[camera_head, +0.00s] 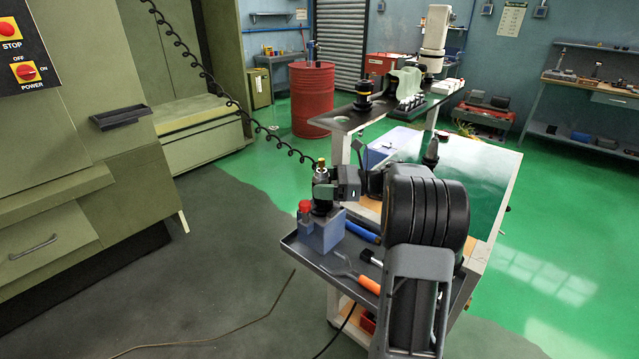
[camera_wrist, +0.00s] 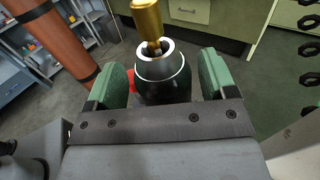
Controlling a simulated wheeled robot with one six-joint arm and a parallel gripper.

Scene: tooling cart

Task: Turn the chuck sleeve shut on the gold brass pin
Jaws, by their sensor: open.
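The gold brass pin (camera_wrist: 147,20) stands up out of the mouth of the chuck sleeve (camera_wrist: 162,68), a silver collar above a dark body. Small jaws show around the pin's foot; whether they touch it is unclear. In the head view the pin (camera_head: 321,162) is a small gold tip above the chuck, on the blue-grey block (camera_head: 320,235). My gripper (camera_wrist: 162,76) is open, with one green-padded finger on each side of the chuck. Gaps show between pads and sleeve. In the head view my gripper (camera_head: 325,190) partly hides the chuck.
A red knob (camera_head: 305,206) sits on the block beside the chuck. The dark tray (camera_head: 325,265) also holds an orange-handled tool (camera_head: 369,284) and a blue-handled tool (camera_head: 361,232). A coiled black cable (camera_head: 222,92) hangs behind. Open floor lies left of the cart.

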